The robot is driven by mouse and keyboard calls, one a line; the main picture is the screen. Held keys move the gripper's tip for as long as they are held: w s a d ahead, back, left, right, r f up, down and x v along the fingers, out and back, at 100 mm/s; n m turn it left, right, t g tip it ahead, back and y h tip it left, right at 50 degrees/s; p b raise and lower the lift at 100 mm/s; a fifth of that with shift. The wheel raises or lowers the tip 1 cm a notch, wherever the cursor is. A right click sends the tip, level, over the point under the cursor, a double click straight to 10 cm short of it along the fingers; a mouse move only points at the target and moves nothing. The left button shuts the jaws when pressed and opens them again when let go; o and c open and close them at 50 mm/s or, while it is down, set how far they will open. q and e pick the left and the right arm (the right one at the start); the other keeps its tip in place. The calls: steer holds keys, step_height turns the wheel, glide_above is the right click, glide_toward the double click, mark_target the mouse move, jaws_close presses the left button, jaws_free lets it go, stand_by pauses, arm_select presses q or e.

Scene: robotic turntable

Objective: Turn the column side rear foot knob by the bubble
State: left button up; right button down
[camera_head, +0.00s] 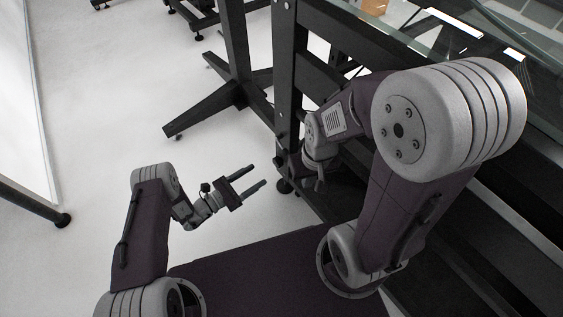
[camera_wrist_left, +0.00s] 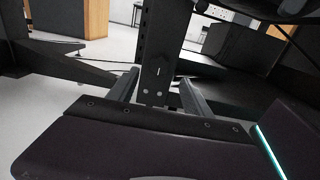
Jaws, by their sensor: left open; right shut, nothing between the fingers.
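A dark foot knob (camera_head: 284,186) sits on the floor at the base of a black upright column (camera_head: 286,75) in the head view. My left gripper (camera_head: 259,176) is open and empty, its two fingers pointing toward the column just left of the foot, with a gap between. In the left wrist view the open fingers (camera_wrist_left: 161,92) frame the lower column (camera_wrist_left: 157,60), which has a slot and bolt holes; I cannot make out the knob there. My right gripper (camera_head: 319,185) is shut and empty, right of the foot beside the frame. I cannot make out a bubble level.
A black splayed-leg stand (camera_head: 205,112) is behind on the left, with small feet on the white floor. Dark frame beams (camera_head: 480,195) and a glass top (camera_head: 400,35) fill the right. Another black leg (camera_head: 35,203) is at far left. White floor between is clear.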

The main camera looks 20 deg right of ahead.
mark_target(275, 163)
arm_select(q)
steer(key=b+x, duration=0.5)
steer(key=x, duration=0.3)
steer(key=shift+w+d+f+b, duration=0.1)
steer(key=shift+d+f+b, duration=0.05)
steer(key=shift+d+b, duration=0.2)
steer(key=shift+w+d, duration=0.1)
steer(key=shift+d, duration=0.05)
jaws_close()
steer(key=shift+r, duration=0.2)
